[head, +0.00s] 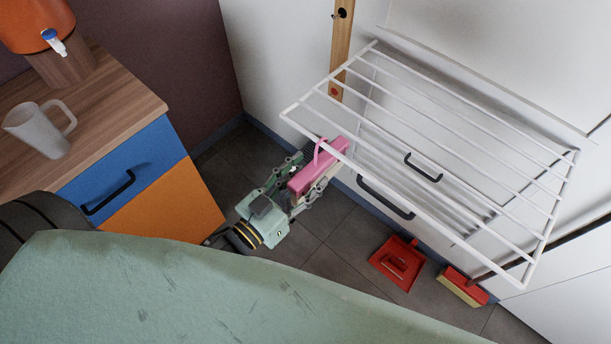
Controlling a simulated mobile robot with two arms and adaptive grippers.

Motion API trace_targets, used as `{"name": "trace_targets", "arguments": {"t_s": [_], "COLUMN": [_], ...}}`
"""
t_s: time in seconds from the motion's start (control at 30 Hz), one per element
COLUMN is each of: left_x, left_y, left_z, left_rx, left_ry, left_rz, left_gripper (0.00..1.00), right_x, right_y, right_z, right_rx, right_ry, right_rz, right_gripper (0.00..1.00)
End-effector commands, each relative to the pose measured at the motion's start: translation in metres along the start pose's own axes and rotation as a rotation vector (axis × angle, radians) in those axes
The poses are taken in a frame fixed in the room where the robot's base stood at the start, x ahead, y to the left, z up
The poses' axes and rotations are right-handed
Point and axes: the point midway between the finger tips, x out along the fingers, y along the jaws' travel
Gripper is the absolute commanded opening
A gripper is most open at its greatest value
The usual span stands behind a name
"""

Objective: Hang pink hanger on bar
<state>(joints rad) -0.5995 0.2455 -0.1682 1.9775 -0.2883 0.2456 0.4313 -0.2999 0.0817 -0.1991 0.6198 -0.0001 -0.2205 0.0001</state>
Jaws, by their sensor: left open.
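The pink hanger (318,164) is at the front left part of the white drying rack, in the head view. Its hook loop rises at the rack's front bar (400,201); I cannot tell for certain whether it bears on the bar. My left gripper (298,178) is open, with its fingers right at the hanger's near side. The hanger hides part of the fingers, so contact is unclear. My right gripper is not in view.
A wooden-topped cabinet with a blue drawer (125,172) and a frosted mug (40,130) stands at left. A red dustpan (397,262) and brush (463,287) are low, below the rack. Grey floor shows between.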

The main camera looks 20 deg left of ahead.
Motion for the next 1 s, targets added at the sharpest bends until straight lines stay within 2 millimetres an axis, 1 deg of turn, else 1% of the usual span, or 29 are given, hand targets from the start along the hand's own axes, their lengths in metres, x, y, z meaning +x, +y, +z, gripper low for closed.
{"name": "trace_targets", "arguments": {"t_s": [0.17, 0.27, 0.5, 0.6, 0.7, 0.83, 1.0], "left_x": [-0.007, -0.021, -0.072, -0.091, -0.106, -0.117, -0.120], "left_y": [0.000, 0.000, 0.000, 0.000, 0.000, 0.000, 0.000], "left_z": [0.002, 0.002, 0.002, 0.002, 0.001, 0.001, 0.000], "left_rx": [0.000, -0.001, -0.002, -0.001, -0.001, -0.001, 0.000], "left_ry": [-0.004, -0.006, -0.006, -0.006, -0.004, -0.001, 0.000], "left_rz": [-0.001, 0.000, -0.001, -0.001, 0.000, 0.000, 0.000], "left_gripper": [0.46, 0.46, 0.46, 0.46, 0.46, 0.46, 0.46], "right_x": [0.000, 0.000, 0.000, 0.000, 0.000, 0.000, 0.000], "right_y": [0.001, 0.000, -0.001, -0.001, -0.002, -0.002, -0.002], "right_z": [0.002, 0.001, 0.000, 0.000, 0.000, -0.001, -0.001], "right_rx": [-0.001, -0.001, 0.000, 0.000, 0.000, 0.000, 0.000], "right_ry": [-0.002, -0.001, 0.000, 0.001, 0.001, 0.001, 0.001], "right_rz": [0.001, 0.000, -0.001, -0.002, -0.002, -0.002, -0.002], "right_gripper": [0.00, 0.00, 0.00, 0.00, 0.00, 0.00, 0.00]}}
